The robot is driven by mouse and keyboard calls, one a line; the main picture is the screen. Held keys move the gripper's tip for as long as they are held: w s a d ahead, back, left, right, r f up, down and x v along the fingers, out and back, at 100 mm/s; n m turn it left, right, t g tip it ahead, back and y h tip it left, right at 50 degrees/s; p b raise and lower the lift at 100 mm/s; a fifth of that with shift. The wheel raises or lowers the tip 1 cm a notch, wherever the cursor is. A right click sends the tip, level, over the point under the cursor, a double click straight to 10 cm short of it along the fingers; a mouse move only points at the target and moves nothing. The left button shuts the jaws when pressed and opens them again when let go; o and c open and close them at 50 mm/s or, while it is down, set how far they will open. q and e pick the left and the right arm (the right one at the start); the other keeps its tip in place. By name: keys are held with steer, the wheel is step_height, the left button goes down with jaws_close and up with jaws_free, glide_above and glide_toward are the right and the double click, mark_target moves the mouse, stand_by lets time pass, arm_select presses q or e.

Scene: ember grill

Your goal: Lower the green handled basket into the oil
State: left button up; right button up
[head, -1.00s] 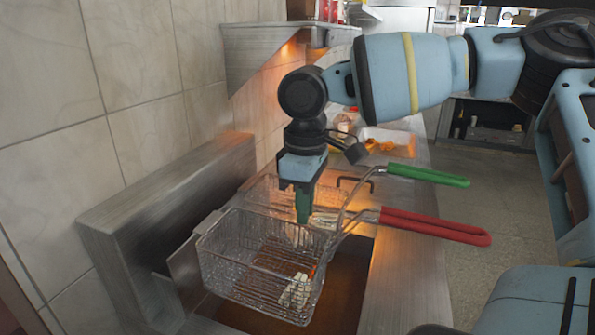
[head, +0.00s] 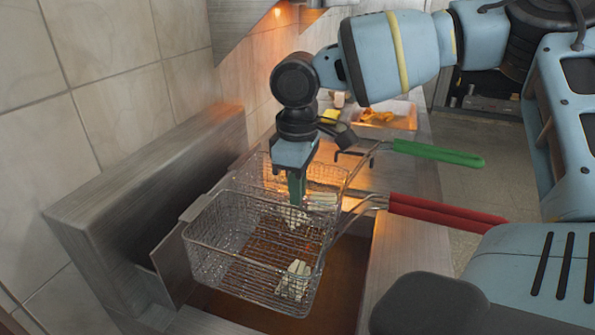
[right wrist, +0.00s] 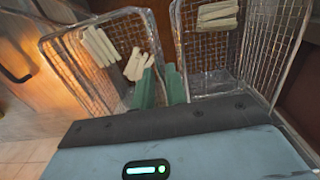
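The green-handled basket (head: 268,172) is the rear of two wire baskets over the fryer. Its green handle (head: 440,153) reaches right; its front is partly hidden by the red-handled basket (head: 212,238) and my right gripper. My right gripper (head: 297,190) points down between the baskets. In the right wrist view its green fingers (right wrist: 162,88) are a narrow gap apart, and the near rim of the left basket (right wrist: 60,62), which seems to be the green-handled one, runs between them. Whether they press on it I cannot tell. Brown oil (head: 345,275) shows below. My left gripper is out of view.
Pale food sticks (head: 296,280) lie in the baskets. The red handle (head: 447,208) runs parallel in front of the green one. A dark bracket (head: 350,156) stands by the green handle. The steel fryer back (head: 150,190) and tiled wall bound the left. A food tray (head: 390,116) stands behind.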

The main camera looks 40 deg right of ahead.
steer(key=shift+f, duration=1.9)
jaws_close()
steer(key=shift+c, duration=1.1)
jaws_free()
steer(key=o, duration=0.5)
steer(key=shift+o, duration=0.2)
steer(key=shift+r, duration=3.95)
steer(key=shift+f, duration=0.1)
